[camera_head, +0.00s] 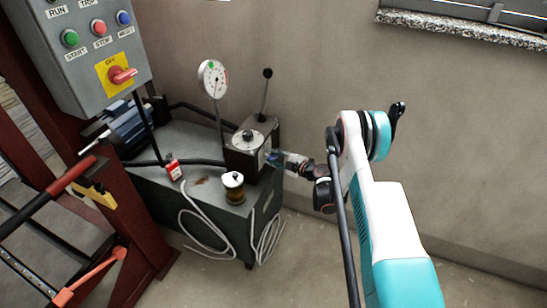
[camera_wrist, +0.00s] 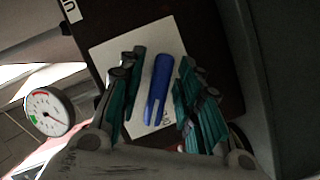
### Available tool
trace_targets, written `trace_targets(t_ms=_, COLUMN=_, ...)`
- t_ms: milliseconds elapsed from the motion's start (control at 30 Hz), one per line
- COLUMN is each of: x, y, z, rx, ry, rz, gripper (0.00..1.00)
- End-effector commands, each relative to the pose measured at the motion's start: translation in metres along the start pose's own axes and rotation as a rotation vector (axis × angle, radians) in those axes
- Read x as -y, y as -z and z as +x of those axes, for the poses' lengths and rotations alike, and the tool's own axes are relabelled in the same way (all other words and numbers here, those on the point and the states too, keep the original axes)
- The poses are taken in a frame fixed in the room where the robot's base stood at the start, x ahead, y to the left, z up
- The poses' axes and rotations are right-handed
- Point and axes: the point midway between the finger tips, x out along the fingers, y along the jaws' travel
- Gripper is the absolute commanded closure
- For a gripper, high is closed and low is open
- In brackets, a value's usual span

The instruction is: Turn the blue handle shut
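The blue handle (camera_wrist: 159,88) shows in the wrist view. It stands nearly upright in the picture, leaning a little right at its top, in front of a white plate (camera_wrist: 112,52) on a dark block. My gripper (camera_wrist: 158,70) is open, with one teal finger on each side of the handle. Narrow gaps show between the fingers and the handle, so neither clearly touches it. In the head view my gripper (camera_head: 284,160) is at the right face of the dark valve block (camera_head: 245,155); the handle there is mostly hidden by it.
The block sits on a dark green tank (camera_head: 200,150) with a gauge (camera_head: 213,78), a black-knobbed lever (camera_head: 266,92) and a white-capped filler (camera_head: 233,183). A grey control box (camera_head: 85,50) is at left. The floor to the right is clear. The gauge (camera_wrist: 48,112) also shows in the wrist view.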

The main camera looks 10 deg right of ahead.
Motion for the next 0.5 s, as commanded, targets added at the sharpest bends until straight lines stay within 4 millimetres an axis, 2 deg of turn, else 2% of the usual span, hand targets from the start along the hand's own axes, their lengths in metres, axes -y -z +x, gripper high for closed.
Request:
trace_targets(t_ms=33, x=0.0, y=0.0001, z=0.0001, rx=0.0, ry=0.0, rz=0.0, gripper=0.85)
trace_targets(t_ms=100, x=0.0, y=0.0002, z=0.0001, rx=0.0, ry=0.0, rz=0.0, gripper=1.0)
trace_targets(t_ms=500, x=-0.0002, y=0.0005, z=0.0001, rx=-0.001, ry=0.011, rz=0.027, gripper=1.0)
